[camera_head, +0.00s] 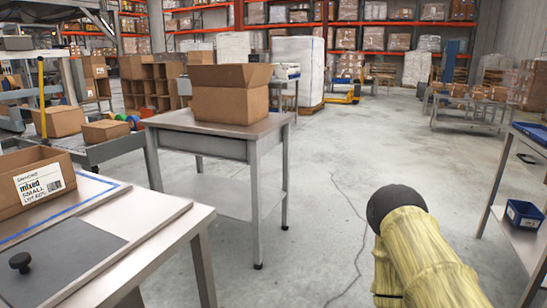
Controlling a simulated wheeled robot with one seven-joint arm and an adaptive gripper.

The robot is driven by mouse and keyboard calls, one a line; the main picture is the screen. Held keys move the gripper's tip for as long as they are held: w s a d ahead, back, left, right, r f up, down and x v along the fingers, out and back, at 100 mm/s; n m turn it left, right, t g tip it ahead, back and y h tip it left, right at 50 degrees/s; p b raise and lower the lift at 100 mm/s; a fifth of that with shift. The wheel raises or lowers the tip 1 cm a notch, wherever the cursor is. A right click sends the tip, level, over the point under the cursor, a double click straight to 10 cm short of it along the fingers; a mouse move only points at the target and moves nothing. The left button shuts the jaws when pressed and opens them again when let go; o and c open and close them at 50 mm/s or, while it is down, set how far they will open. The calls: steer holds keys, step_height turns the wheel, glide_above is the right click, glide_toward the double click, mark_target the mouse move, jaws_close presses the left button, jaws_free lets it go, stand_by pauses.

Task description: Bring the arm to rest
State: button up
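Part of my arm (425,260) rises from the bottom edge at the right. It is a pale yellow, ribbed link with a dark rounded cap at its upper end. It appears over the open floor and does not visibly touch any furniture. My gripper is outside the picture, so its opening and anything it might hold cannot be seen.
A metal table (205,123) bears an open cardboard box (230,96). At near left, a workbench (165,215) holds a labelled carton (45,183). A shelf unit at right holds a blue bin (524,214). Concrete floor (345,170) is clear between them.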

step_height(320, 180, up, 26)
steer(key=p, duration=2.6)
steer(key=shift+p, duration=0.4)
